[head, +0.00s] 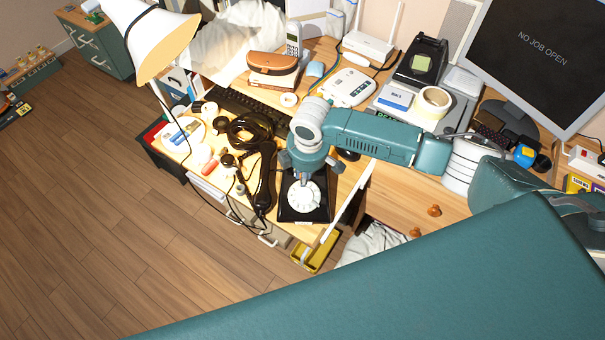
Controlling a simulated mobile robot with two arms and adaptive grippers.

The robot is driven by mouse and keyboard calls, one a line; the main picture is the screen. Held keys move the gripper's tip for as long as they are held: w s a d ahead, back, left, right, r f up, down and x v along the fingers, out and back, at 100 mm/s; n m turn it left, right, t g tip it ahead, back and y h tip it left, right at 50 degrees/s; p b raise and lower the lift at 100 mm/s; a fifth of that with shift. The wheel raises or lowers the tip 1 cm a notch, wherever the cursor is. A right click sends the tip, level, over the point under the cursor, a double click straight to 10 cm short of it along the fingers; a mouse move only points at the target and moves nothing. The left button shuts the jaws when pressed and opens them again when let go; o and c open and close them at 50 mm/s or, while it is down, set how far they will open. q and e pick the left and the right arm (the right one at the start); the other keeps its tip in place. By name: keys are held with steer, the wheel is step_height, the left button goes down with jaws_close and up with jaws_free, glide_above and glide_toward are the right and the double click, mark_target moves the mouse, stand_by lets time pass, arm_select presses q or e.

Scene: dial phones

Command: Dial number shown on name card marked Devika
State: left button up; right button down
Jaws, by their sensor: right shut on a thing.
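A black dial phone (291,214) with a round white dial (307,197) lies near the front edge of the desk. My right gripper (304,180) points down over the upper part of the dial. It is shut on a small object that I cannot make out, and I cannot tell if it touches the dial. A black handset (264,182) lies off the phone, to its left. No card marked Devika can be read in this view. My left gripper is not in view.
A black coiled cord (250,130) and a keyboard (228,104) lie behind the handset. A white lamp (150,38) leans in at the left. A cordless phone (293,40), a white router (368,46) and a monitor (540,52) stand at the back. My teal arm covers the lower right.

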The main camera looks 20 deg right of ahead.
steer(key=shift+s+d+r+p, duration=0.1)
steer(key=shift+s+d+p, duration=0.05)
steer(key=shift+d+p, duration=0.25)
steer(key=shift+d, duration=0.1)
steer(key=shift+s, duration=0.1)
steer(key=shift+s+d+p, duration=0.25)
steer(key=shift+d+p, duration=0.15)
steer(key=shift+p, duration=0.05)
steer(key=shift+s+d+f, duration=0.1)
steer(key=shift+f, duration=0.1)
